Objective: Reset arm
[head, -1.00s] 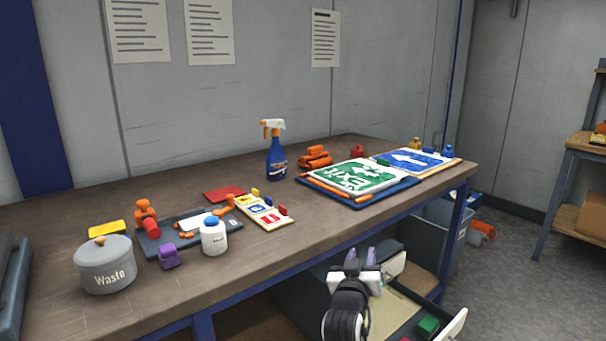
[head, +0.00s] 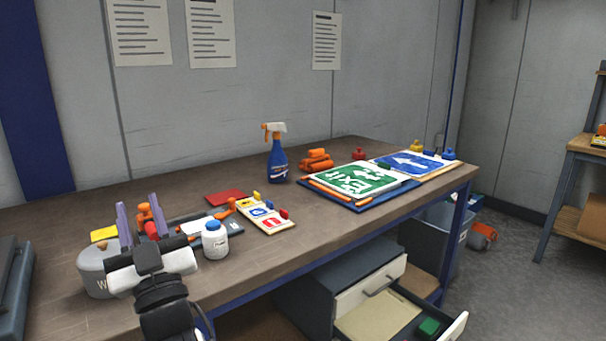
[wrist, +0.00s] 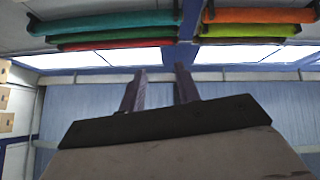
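My gripper (head: 140,222) is raised at the left front of the workbench (head: 310,228), in front of the grey waste pot (head: 92,270), which it partly hides. Its two purple-grey fingers point up and stand apart with nothing between them. The fingers also show in the wrist view (wrist: 158,92), open and empty, facing the upper wall and ceiling. A white bottle with a blue cap (head: 214,240) stands just right of my gripper.
An open drawer (head: 385,318) with a green block (head: 428,327) juts out below the bench. A spray bottle (head: 277,155), orange rolls (head: 316,162) and a green exit sign (head: 362,180) stand or lie on the bench. Coloured rolls (wrist: 110,25) hang overhead in the wrist view.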

